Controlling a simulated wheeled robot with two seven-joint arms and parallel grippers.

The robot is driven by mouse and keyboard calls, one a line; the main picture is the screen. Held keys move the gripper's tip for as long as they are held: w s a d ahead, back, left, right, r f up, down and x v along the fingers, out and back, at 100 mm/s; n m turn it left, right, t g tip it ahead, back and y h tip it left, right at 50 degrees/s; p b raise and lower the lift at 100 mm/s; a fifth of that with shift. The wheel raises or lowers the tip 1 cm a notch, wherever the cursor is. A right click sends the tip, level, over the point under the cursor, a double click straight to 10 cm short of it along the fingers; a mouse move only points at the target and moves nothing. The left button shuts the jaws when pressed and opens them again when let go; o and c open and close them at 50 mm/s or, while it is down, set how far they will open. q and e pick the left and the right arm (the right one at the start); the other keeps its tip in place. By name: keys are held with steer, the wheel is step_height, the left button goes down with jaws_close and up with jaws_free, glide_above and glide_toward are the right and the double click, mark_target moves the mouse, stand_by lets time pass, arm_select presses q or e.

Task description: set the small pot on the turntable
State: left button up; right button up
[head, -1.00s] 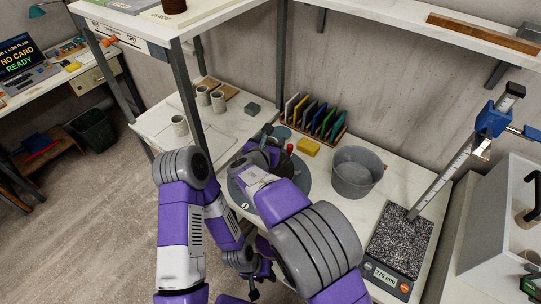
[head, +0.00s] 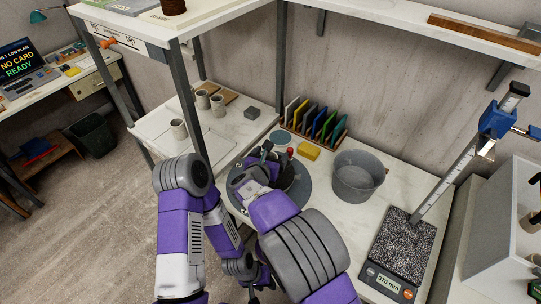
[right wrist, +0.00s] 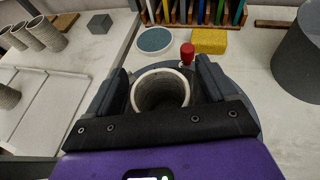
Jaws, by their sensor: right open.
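The turntable is a grey round disc (head: 300,190), partly covered by my right arm in the head view. Its rim (right wrist: 250,108) also shows behind the right fingers in the right wrist view. A small grey pot (right wrist: 160,92) with a pale rim stands upright, mouth up, between the fingers of my right gripper (right wrist: 160,88). The fingers are open, one on each side of it. The pot's base is hidden, so I cannot tell whether it touches the disc. My right gripper (head: 270,160) is over the turntable in the head view. My left gripper (head: 253,291) hangs low before the bench, its jaws unclear.
A red-topped tool (right wrist: 187,53), yellow sponge (head: 308,151) and blue-grey disc (right wrist: 155,40) lie behind the turntable. A rack of coloured cards (head: 315,122) stands farther back. A grey bucket (head: 358,178) is to the right. Other small pots (head: 179,129) stand on the left bench.

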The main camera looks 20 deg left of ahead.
steer(key=shift+s+r, duration=0.1)
steer(key=shift+r, duration=0.15)
steer(key=p+v, duration=0.1)
steer(key=v, duration=1)
steer(key=shift+s+p, duration=0.3)
steer(key=shift+s, duration=0.05)
steer(key=shift+a+r, duration=0.1)
